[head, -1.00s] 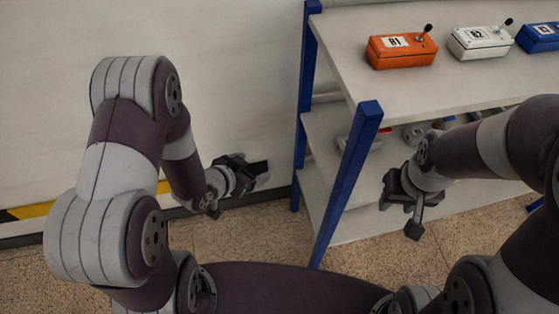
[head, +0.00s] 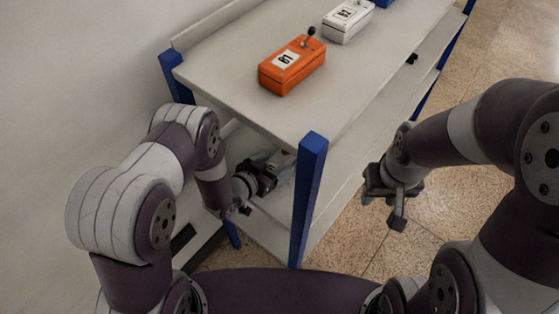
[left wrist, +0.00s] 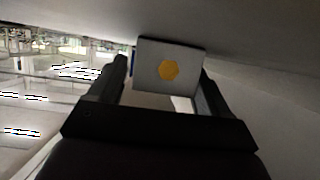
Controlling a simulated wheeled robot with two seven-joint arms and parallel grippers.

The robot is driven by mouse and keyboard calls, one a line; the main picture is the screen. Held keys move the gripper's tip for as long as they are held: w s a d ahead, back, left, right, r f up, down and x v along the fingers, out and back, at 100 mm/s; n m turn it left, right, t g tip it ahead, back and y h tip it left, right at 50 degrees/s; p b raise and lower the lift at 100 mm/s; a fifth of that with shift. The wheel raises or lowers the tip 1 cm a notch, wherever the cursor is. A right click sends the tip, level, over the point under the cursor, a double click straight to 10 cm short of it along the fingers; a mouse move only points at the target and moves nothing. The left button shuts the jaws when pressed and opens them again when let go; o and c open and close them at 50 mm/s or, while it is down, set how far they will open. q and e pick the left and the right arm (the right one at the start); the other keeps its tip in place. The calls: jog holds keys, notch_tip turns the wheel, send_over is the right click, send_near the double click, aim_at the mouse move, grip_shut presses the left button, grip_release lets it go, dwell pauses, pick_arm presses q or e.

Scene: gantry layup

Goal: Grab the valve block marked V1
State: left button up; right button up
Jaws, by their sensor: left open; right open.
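In the left wrist view a pale grey block (left wrist: 150,72) with a yellow-orange hexagon on its face stands between the two spread fingertips. No V1 mark is readable on it, so I cannot tell if it is the V1 valve block. My left gripper (head: 265,176) is open at the near end of the rack, below its top board and over the lower shelf. In the head view, the block is not clearly visible around the gripper. My right gripper (head: 390,188) is open and empty, outside the rack's long side, above the floor.
The rack's top board (head: 225,90) carries an orange box (head: 268,76) marked B1, a white box (head: 338,28) marked B2 and a blue box. Blue posts (head: 308,195) stand at its corners, one just right of my left gripper. Open floor (head: 465,215) lies at right.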

pick_arm(q)
jog(key=shift+a, duration=0.15)
jog(key=shift+s+r, duration=0.1)
jog(key=shift+s, duration=0.05)
jog(key=c, duration=1.3)
